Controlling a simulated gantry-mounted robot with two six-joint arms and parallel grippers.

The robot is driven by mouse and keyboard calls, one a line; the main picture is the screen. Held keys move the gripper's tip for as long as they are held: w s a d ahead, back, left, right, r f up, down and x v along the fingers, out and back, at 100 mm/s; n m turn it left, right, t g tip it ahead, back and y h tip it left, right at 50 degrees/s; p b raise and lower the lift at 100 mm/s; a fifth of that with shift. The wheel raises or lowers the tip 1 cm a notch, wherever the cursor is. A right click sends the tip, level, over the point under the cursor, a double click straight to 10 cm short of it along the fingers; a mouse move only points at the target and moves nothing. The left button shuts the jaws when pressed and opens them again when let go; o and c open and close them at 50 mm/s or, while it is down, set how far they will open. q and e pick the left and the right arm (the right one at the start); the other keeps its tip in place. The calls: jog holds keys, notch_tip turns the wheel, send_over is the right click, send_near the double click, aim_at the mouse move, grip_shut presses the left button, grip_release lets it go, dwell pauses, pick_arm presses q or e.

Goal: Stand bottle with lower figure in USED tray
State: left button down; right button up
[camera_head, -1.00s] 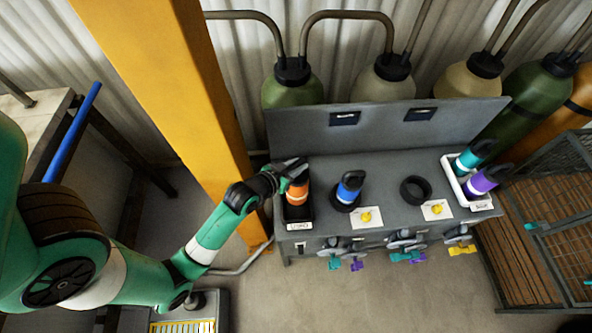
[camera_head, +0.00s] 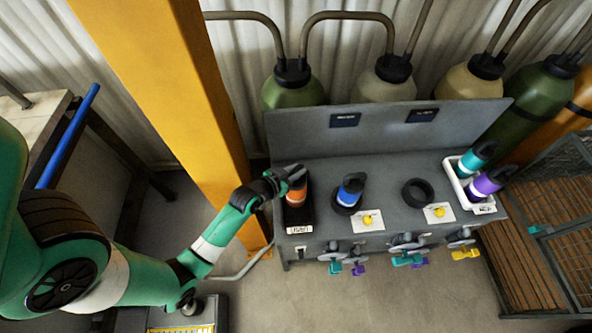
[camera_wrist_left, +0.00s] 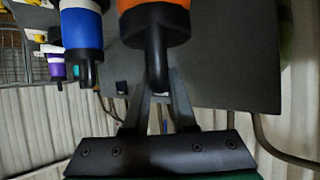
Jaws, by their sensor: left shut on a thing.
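The orange bottle (camera_head: 296,193) with a black looped cap is upright in or just above the black tray (camera_head: 300,217) at the bench's left end. The tray's small front label seems to read USED. My left gripper (camera_head: 292,174) is shut on the bottle's cap loop; in the left wrist view the fingers (camera_wrist_left: 160,92) close around the loop under the orange bottle (camera_wrist_left: 155,5). The blue bottle (camera_head: 349,193) stands in a black ring holder; it also shows in the left wrist view (camera_wrist_left: 82,30). No figures are readable. My right gripper is not in view.
An empty black ring (camera_head: 417,191) sits right of the blue bottle. A white tray (camera_head: 456,182) holds a teal bottle (camera_head: 477,158) and a purple bottle (camera_head: 487,184). Yellow knobs on cards and valve handles line the front. A yellow post (camera_head: 190,90) stands left of the bench.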

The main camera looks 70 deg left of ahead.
pick_arm(q)
jog(key=c, duration=0.7)
grip_release()
jog(key=shift+f, duration=0.1)
jog(key=shift+s+r, duration=0.1)
jog(key=shift+r, duration=0.15)
jog(key=p+v, duration=0.2)
jog(key=v, duration=0.9)
jog(key=shift+s+d+r, duration=0.15)
jog(key=shift+s, duration=0.2)
